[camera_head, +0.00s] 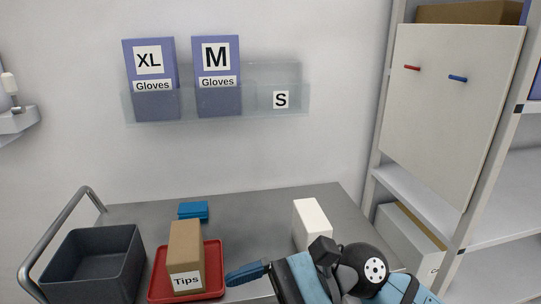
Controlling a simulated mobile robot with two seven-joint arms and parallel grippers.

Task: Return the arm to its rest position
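My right arm comes in from the lower right, over the front of the grey metal cart (260,205). Its gripper (240,274) points left, with a blue finger tip close to the right edge of the red tray (213,250) in the picture. I see the fingers from the side as one shape, so I cannot tell whether they are open or shut. No object shows in them. My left gripper is not in view.
A brown Tips box (186,255) stands on the red tray. A dark grey bin (92,262), a blue box (193,210) and a white box (311,223) are also on the cart. Glove boxes (217,75) hang on the wall. A shelf unit (455,190) stands right.

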